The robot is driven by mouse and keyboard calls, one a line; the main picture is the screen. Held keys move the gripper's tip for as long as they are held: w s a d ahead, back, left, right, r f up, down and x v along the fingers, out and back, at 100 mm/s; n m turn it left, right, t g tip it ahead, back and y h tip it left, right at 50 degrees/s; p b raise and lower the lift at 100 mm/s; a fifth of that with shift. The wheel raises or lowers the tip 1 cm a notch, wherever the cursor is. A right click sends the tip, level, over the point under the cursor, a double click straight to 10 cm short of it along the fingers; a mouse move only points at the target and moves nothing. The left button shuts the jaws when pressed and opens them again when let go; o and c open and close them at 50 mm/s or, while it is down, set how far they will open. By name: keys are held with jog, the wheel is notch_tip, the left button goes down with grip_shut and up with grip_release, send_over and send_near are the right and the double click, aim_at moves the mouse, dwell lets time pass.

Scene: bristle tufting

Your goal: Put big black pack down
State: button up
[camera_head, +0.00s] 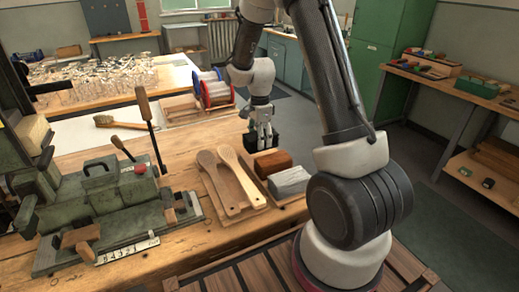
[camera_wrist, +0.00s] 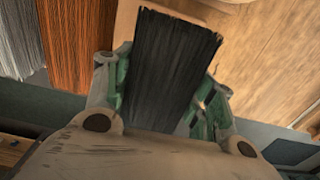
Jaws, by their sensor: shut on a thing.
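The big black pack (camera_wrist: 168,68) is a block of dark bristles, held between the green-padded fingers of my gripper (camera_wrist: 165,95) in the wrist view. In the head view my gripper (camera_head: 263,136) points down with its fingers shut on the pack (camera_head: 250,141), just behind the brown pack. The fingers partly cover the pack there. I cannot tell whether its underside touches the surface below. The brown pack (camera_head: 272,162) and the grey pack (camera_head: 289,182) lie in a row in front of it. Both also show at the left of the wrist view, brown (camera_wrist: 70,40) and grey (camera_wrist: 17,38).
Wooden brush handles (camera_head: 235,185) lie in a tray left of the packs. A green machine with levers (camera_head: 105,200) stands at the bench's left. A spool rack (camera_head: 212,90) and a hand brush (camera_head: 118,121) are farther back. Bare bench (camera_head: 190,235) shows in front.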

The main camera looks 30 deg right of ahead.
jog(key=shift+f, duration=1.9)
jog(key=o, duration=1.1)
jog(key=shift+f, duration=0.1)
jog(key=shift+o, duration=0.2)
